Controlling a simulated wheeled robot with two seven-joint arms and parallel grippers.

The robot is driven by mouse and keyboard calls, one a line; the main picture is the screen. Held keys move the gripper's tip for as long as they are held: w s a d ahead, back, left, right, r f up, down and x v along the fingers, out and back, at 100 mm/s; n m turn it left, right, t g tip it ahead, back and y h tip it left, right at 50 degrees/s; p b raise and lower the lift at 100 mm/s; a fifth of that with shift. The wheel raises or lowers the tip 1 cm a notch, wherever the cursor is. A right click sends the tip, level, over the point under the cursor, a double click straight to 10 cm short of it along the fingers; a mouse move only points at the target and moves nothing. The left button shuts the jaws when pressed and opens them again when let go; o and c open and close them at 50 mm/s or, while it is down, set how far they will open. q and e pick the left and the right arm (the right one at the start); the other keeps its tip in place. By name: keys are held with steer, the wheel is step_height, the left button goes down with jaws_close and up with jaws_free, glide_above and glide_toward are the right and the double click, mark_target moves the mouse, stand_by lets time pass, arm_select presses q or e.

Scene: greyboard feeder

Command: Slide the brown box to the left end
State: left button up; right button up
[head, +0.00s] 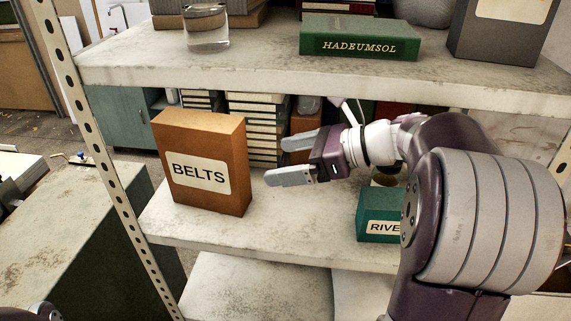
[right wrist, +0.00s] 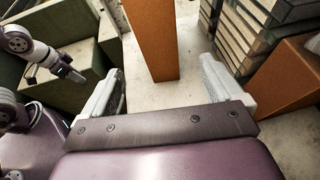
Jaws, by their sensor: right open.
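The brown box (head: 200,162), labelled BELTS, stands upright on the middle shelf (head: 285,230), near the shelf's left end. My right gripper (head: 283,161) is open and empty, just to the right of the box, with its fingers pointing at the box's right side. In the right wrist view the box (right wrist: 152,40) stands ahead, between and beyond the two fingertips (right wrist: 160,78). A gap of shelf shows between the box and the gripper. In the head view my left gripper does not show clearly; only a bit of my arm is at the bottom left corner. It shows at the left of the right wrist view (right wrist: 72,75).
A green box (head: 377,215) labelled RIVE… stands on the shelf under my right arm. Stacked books (head: 258,130) stand behind the gripper. The upper shelf (head: 270,78) holds a glass (head: 207,28) and a green book (head: 360,38). A perforated post (head: 100,165) borders the left end.

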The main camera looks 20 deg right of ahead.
mark_target(226, 170)
steer(key=p+x, duration=0.1)
steer(key=x, duration=1.2)
steer(key=shift+a, duration=0.15)
steer(key=shift+s, duration=0.1)
steer(key=c, duration=1.3)
